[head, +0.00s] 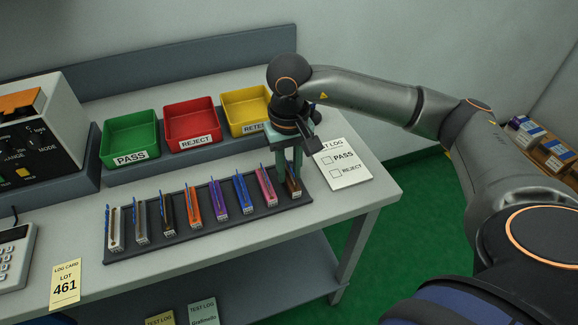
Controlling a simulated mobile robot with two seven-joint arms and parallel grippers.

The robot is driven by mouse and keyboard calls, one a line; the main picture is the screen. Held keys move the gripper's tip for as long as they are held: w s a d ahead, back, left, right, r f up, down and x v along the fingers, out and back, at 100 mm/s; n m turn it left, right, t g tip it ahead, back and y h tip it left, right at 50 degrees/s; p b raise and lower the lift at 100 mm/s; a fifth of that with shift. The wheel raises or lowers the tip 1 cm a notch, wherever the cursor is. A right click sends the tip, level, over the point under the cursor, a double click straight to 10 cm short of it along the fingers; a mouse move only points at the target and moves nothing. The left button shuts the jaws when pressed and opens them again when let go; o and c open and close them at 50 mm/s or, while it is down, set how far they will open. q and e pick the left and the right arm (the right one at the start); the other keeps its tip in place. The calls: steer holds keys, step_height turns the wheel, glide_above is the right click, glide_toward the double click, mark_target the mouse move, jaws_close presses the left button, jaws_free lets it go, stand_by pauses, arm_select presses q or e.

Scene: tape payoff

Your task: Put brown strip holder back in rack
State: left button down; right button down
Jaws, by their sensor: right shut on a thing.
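The brown strip holder (293,187) stands at the right end of the dark rack (190,235). My right gripper (291,176) comes down from above and is shut on this holder; its fingers cover the holder's upper part. The holder's foot is at the rack's last place, but I cannot tell whether it is fully seated. Several other strip holders stand in a row in the rack, among them an orange one (192,206), a purple one (217,198) and a pink one (265,187). A darker brown holder (167,216) stands left of the orange one. My left gripper is not in view.
Behind the rack are a green PASS bin (130,138), a red REJECT bin (192,122) and a yellow bin (243,108). A test log sheet (343,165) lies right of my gripper. A log card (65,284) and a calculator-like keypad (12,262) lie at front left.

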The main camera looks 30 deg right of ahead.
steer(key=shift+f+b, duration=0.25)
steer(key=shift+b, duration=0.05)
steer(key=c, duration=0.7)
jaws_free()
steer(key=shift+r, duration=0.1)
steer(key=shift+r, duration=0.1)
